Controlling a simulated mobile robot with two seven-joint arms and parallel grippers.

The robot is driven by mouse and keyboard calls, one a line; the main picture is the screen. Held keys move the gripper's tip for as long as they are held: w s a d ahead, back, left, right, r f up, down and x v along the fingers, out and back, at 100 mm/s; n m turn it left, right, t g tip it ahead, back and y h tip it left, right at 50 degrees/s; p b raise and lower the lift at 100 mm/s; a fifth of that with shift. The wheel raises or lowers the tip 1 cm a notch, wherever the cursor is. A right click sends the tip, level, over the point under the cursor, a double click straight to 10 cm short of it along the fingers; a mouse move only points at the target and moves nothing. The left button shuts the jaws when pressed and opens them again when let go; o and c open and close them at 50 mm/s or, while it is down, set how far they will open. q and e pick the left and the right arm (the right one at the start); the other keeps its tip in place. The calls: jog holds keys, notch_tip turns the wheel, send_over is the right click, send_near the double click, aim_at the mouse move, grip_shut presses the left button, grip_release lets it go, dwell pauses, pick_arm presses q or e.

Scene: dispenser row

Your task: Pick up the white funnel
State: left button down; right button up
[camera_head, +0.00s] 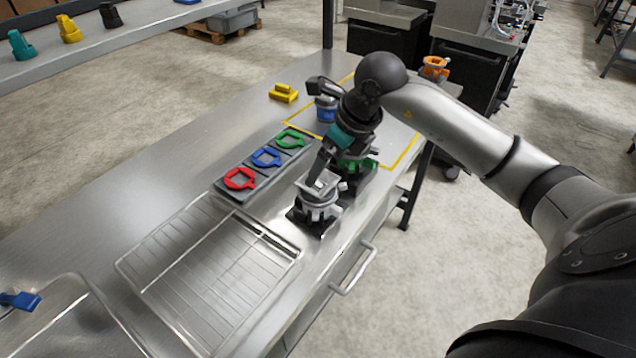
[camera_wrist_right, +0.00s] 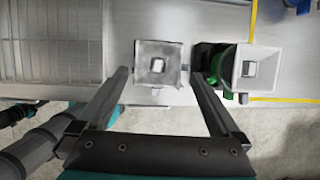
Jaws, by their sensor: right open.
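The white funnel (camera_head: 318,197) with a square top sits upright on a dark base near the table's right edge. My right gripper (camera_head: 318,178) comes down over it from behind. In the right wrist view, the funnel's square mouth (camera_wrist_right: 162,50) shows between the two spread fingers of the open right gripper (camera_wrist_right: 158,76). I cannot tell whether either finger touches it. A green-bodied unit (camera_head: 362,164) stands just behind, partly hidden by my gripper; its pale square top (camera_wrist_right: 252,62) is right of the right finger in the wrist view. My left gripper is out of view.
Red (camera_head: 240,178), blue (camera_head: 266,157) and green (camera_head: 290,139) ring holders lie left of the funnel. A wire rack (camera_head: 205,270) lies in front. A yellow piece (camera_head: 284,93) and a blue unit (camera_head: 326,109) stand farther back.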

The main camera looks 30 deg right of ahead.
aim_at(320, 184)
jog(key=x, duration=0.4)
jog(key=shift+a+f, duration=0.15)
jog(key=shift+f, duration=0.25)
jog(key=c, duration=1.1)
jog(key=shift+r, duration=0.1)
